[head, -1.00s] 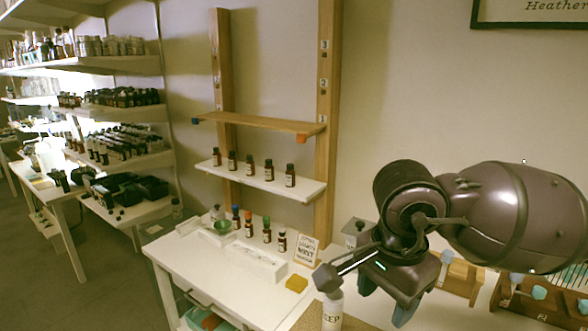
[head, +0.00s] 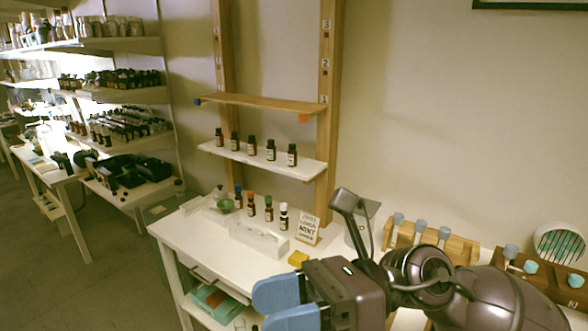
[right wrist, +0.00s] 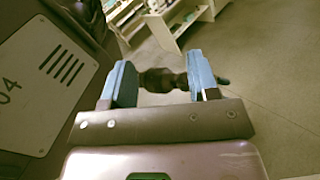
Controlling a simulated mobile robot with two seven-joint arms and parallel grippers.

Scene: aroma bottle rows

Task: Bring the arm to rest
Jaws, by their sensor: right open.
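My right gripper (head: 260,307) is open and empty in the head view, low at the bottom edge in front of the white table. Its blue fingers point left. In the right wrist view the gripper (right wrist: 160,80) has its two blue fingers well apart. A dark jointed part with a blue tip shows beyond them, probably my left arm; its jaw state cannot be made out. A row of dark bottles (head: 252,146) stands upright on the white wall shelf (head: 285,166). More bottles with coloured caps (head: 268,208) stand on the white table (head: 180,232).
A sign card (head: 307,228) and yellow block (head: 298,259) are on the table. Wooden racks (head: 455,248) with blue-topped items and a round striped thing (head: 560,245) are at right, close to my arm. Stocked shelves line the left; open floor (head: 125,290) is in front.

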